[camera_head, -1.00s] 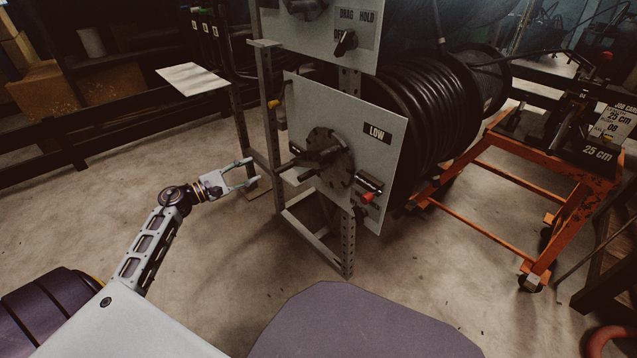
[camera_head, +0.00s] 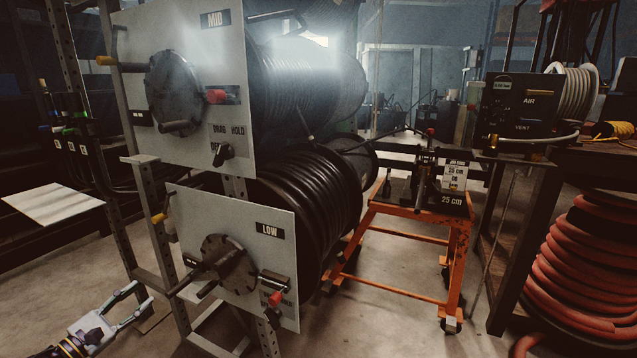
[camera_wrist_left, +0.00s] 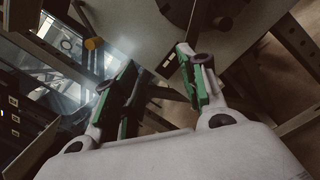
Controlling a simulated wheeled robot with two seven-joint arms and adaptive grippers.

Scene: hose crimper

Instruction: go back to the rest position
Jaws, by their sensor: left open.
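My left gripper (camera_head: 136,303) is at the lower left of the head view, its two fingers spread apart with nothing between them. It is in front of and left of the LOW reel panel (camera_head: 235,245), apart from it as far as I can tell. In the left wrist view the open gripper (camera_wrist_left: 158,88) shows green pads on both fingers, with the rack's frame and panel behind. My right gripper is not in view.
The reel rack has a MID panel (camera_head: 190,90) above the LOW one. An orange cart (camera_head: 410,215) with a crimping tool stands to the right. A red hose coil (camera_head: 590,265) and a workbench with an AIR box (camera_head: 522,112) are at the far right. Concrete floor is open between rack and cart.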

